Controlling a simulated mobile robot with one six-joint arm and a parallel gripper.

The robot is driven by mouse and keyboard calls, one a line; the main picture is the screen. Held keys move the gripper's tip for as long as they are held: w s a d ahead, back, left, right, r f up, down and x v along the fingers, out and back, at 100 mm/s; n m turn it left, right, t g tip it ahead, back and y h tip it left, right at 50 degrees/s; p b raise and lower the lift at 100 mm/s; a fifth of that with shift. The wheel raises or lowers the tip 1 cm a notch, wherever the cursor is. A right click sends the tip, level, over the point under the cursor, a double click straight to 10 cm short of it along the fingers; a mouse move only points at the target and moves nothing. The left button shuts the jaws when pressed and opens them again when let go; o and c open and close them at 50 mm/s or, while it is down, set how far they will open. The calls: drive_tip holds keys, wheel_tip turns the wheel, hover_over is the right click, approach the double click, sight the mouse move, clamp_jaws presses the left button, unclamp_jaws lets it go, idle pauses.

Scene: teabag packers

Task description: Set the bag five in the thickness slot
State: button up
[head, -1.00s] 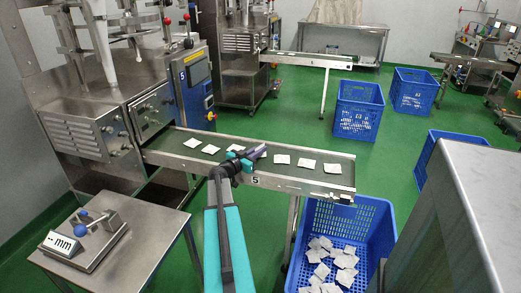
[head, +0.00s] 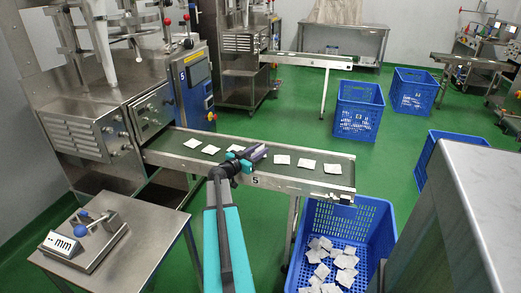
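Several white teabags lie in a row on the conveyor marked 5 (head: 256,181). Left of my gripper are bags (head: 193,143) and (head: 210,150), and a partly covered bag (head: 236,148). Right of it are bags (head: 281,160), (head: 307,164) and (head: 332,169). Which one is bag five is not marked. My gripper (head: 262,151) is over the belt, between the partly covered bag and the first one to its right. Its fingers are too small to read, and anything beneath is hidden. The thickness gauge (head: 95,244), labelled "mm" with a blue knob, stands on the steel table; its slot is unclear.
The steel side table (head: 140,260) is at the lower left. A blue crate (head: 375,225) with loose bags stands below the belt's end. The packing machine (head: 110,110) rises behind the belt. A grey steel cabinet (head: 465,215) fills the right foreground.

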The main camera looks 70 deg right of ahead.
sight(255, 153)
drive_tip(key=shift+v, duration=3.6)
